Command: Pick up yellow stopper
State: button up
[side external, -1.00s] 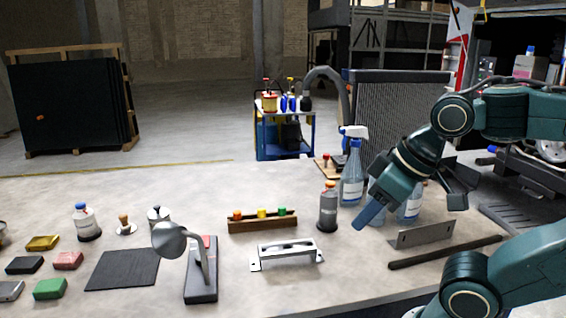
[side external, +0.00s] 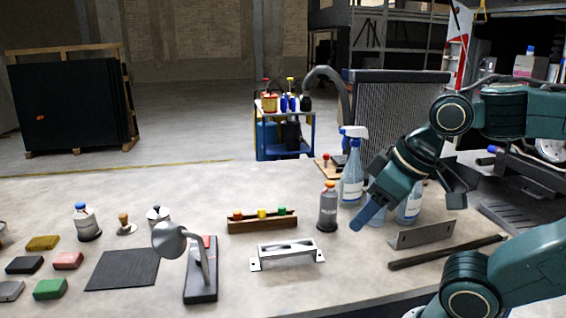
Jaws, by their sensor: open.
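The yellow stopper (side external: 262,213) sits in a wooden rack (side external: 262,226) near the middle of the table. It stands between an orange-red stopper (side external: 238,215) on its left and a green stopper (side external: 283,211) on its right. My gripper (side external: 368,212) is at the right, well apart from the rack, in front of the spray bottles. One blue finger shows clearly and points down to the left. The jaws are open, and I see nothing held in them.
Spray bottles (side external: 352,178) stand behind the gripper. A metal handle (side external: 286,254) lies in front of the rack, and a grey lamp (side external: 186,255) stands front left.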

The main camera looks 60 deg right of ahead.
jog(key=w+d+r+m+g, duration=0.1)
jog(key=w+d+r+m, duration=0.15)
jog(key=w, duration=0.65)
jog(key=w+d+r+m+g, duration=0.1)
jog(key=w+d+r+g, duration=0.15)
jog(key=w, duration=0.65)
jog(key=w+d+f+m+g, duration=0.1)
jog(key=w+d+f, duration=0.3)
jog(key=w, duration=0.3)
jog(key=w+d+f+m, duration=0.2)
jog(key=w+d+f, duration=0.2)
jog(key=w, duration=0.4)
jog(key=shift+w+d+f+g+y, duration=0.2)
jog(key=shift+d+f+g+y, duration=0.15)
jog(key=shift+d, duration=0.25)
send_over(262, 210)
jog(key=shift+w+d+f, duration=0.1)
jog(key=shift+d+f, duration=0.05)
jog(key=shift+f, duration=2)
jog(key=shift+w+d+f, duration=0.1)
jog(key=shift+d+f, duration=0.05)
jog(key=shift+f, duration=1.95)
jog(key=shift+f, duration=0.15)
jog(key=shift+a+f, duration=0.1)
jog(key=shift+f, duration=2.35)
